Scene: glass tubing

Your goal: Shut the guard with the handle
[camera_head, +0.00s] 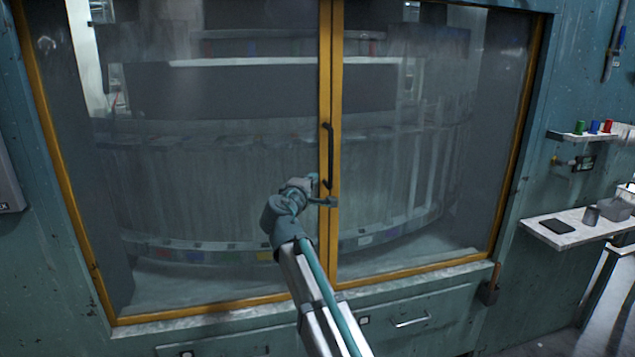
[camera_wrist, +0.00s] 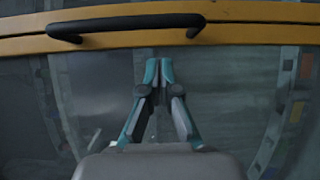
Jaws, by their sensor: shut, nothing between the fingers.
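The guard (camera_head: 215,180) is a pair of large glass panels in yellow frames on a teal machine. Its two upright frame edges stand side by side at the middle with only a thin dark line between them. The black bar handle (camera_head: 328,155) is upright on the left panel's frame edge; it also shows in the wrist view (camera_wrist: 125,22), across the yellow frame. My gripper (camera_head: 329,202) is in front of that edge, just below the handle. In the wrist view its fingertips (camera_wrist: 160,64) are together and empty, in front of the glass beside the frame. Contact cannot be told.
Behind the glass is a large curved rack of tubing. A side shelf (camera_head: 570,228) with small items and a small rack with coloured caps (camera_head: 594,128) are at the right. Drawers (camera_head: 410,321) lie below the guard. Space in front of the glass looks clear.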

